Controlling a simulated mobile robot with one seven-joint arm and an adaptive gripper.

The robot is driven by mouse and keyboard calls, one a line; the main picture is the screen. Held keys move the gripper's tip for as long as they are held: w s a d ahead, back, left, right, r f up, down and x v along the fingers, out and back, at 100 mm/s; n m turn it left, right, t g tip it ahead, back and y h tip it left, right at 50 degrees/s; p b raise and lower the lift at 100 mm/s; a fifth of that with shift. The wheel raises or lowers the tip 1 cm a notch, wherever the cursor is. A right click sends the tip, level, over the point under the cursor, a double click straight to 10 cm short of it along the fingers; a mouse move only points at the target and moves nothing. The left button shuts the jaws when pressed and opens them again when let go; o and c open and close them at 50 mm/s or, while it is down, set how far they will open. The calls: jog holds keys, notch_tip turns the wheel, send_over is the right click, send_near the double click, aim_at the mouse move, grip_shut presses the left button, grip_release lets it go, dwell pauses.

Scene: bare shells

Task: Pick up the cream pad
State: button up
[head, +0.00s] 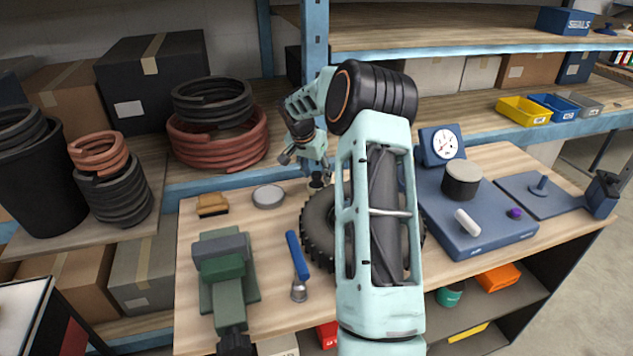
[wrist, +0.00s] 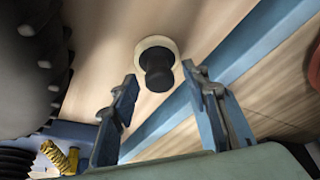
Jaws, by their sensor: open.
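The cream pad (wrist: 143,46) shows in the wrist view as a pale round disc with a black knob (wrist: 158,72) on it, on the wooden bench top. In the head view, the small black knob (head: 316,180) shows near the back edge of the bench, just below my gripper (head: 302,160); the pad is barely visible there. In the wrist view, the fingers of my gripper (wrist: 160,75) are open and empty, one on each side of the knob in the picture. I see no contact with it.
A blue shelf beam (wrist: 262,45) runs behind the pad. A round grey tin (head: 268,196) and a blue-handled tool (head: 297,258) lie left of the tyre.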

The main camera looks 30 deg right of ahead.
jog(key=shift+w+d+f, duration=0.1)
jog(key=shift+f, duration=0.15)
jog(key=shift+c, duration=0.3)
grip_shut()
jog(key=shift+r, duration=0.1)
